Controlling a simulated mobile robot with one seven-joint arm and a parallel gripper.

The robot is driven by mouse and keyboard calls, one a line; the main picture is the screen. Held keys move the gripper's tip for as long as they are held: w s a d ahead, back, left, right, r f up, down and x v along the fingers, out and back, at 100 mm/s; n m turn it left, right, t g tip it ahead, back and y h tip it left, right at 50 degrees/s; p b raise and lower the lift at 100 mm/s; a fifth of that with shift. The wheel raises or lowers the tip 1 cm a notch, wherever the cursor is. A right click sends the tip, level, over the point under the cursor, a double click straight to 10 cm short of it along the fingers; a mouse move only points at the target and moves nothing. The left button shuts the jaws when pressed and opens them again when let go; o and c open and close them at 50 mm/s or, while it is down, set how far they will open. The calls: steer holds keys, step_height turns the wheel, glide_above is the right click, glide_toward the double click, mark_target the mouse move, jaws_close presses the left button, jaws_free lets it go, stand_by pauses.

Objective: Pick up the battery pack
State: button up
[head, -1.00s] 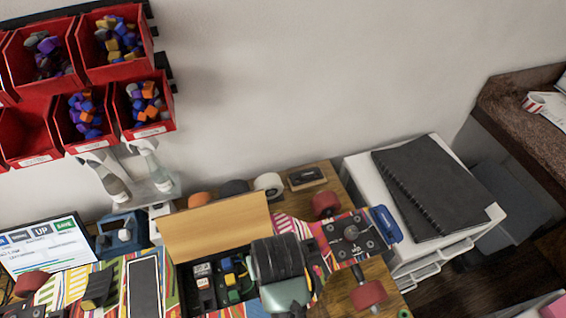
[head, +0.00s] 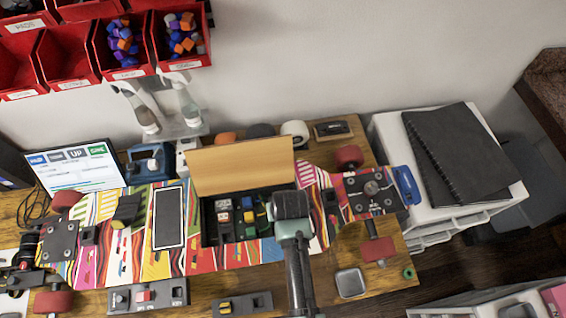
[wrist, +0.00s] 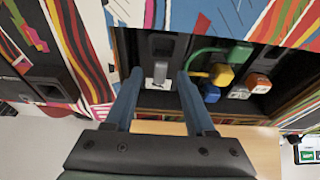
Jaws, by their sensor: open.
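The long multicoloured board (head: 140,260) lies on the wooden table with its yellow-tan lid (head: 240,168) raised over an open dark compartment. Inside are small blocks and a green cable (wrist: 208,50). My gripper (wrist: 160,74) is open, pointing into the compartment's right end as seen from the head. In the wrist view, a dark block with a pale grey part (wrist: 160,72) sits between the two blue fingers, with no clear contact. It may be the battery pack, but I cannot tell for sure. In the head view my gripper hides that end of the compartment.
A module with a red button (head: 148,295) and a dark plate (head: 243,304) lie in front of the board. A small grey tray (head: 350,283) is at the front right. White drawers with a black notebook (head: 455,150) stand to the right.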

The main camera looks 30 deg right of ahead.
steer(key=shift+w+f, duration=0.15)
steer(key=shift+f, duration=0.3)
jaws_close()
steer(key=shift+r, duration=0.1)
step_height(320, 180, up, 10)
stand_by(0.6)
